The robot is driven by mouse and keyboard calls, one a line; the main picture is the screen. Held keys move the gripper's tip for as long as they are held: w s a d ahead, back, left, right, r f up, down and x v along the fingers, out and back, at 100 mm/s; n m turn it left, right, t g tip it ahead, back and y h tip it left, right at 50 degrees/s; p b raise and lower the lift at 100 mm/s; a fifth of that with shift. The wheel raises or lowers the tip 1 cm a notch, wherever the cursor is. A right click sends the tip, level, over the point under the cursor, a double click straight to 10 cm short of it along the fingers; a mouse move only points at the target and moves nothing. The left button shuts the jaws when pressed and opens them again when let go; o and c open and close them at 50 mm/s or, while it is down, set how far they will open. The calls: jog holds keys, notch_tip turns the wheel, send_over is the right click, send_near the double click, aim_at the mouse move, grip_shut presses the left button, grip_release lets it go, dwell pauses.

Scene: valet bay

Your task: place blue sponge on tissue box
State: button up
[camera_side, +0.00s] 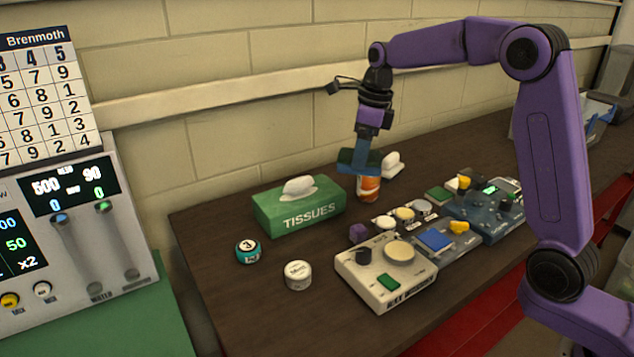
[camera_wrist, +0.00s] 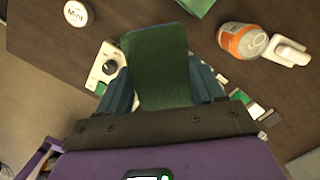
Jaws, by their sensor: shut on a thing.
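My gripper (camera_side: 362,163) is shut on the sponge (camera_side: 347,158) and holds it in the air, to the right of the tissue box and above its height. The sponge shows a dark green face in the wrist view (camera_wrist: 160,60), between my two blue fingers (camera_wrist: 160,88); its blue part is hard to tell from the fingers. The green tissue box (camera_side: 290,216) stands on the table near the wall, with a white tissue sticking up from its top. Only a green corner of the box (camera_wrist: 195,6) shows at the top of the wrist view.
An orange-and-white can (camera_side: 369,187) and a white object (camera_side: 392,165) stand behind and below my gripper. A teal tin (camera_side: 248,251), a white mint tin (camera_side: 298,275) and a purple cube (camera_side: 358,232) lie in front. Several devices (camera_side: 385,275) fill the table's right front.

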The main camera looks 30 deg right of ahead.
jog(key=w+f, duration=0.3)
jog(key=w+a+f, duration=0.1)
jog(key=w+f, duration=0.1)
jog(key=w, duration=0.2)
jog(key=w+f, duration=0.3)
jog(key=w, duration=0.1)
jog(key=shift+w+a+f, duration=0.1)
jog(key=shift+a+f, duration=0.05)
jog(key=shift+f, duration=1.8)
jog(key=shift+f, duration=0.15)
jog(key=o, duration=1)
jog(key=shift+w, duration=0.1)
jog(key=r, duration=0.4)
jog(key=s+r, duration=0.1)
jog(key=r, duration=0.3)
jog(key=d+r, duration=0.1)
jog(key=r, duration=0.3)
jog(key=shift+s+d+r, duration=0.1)
jog(key=shift+s, duration=0.05)
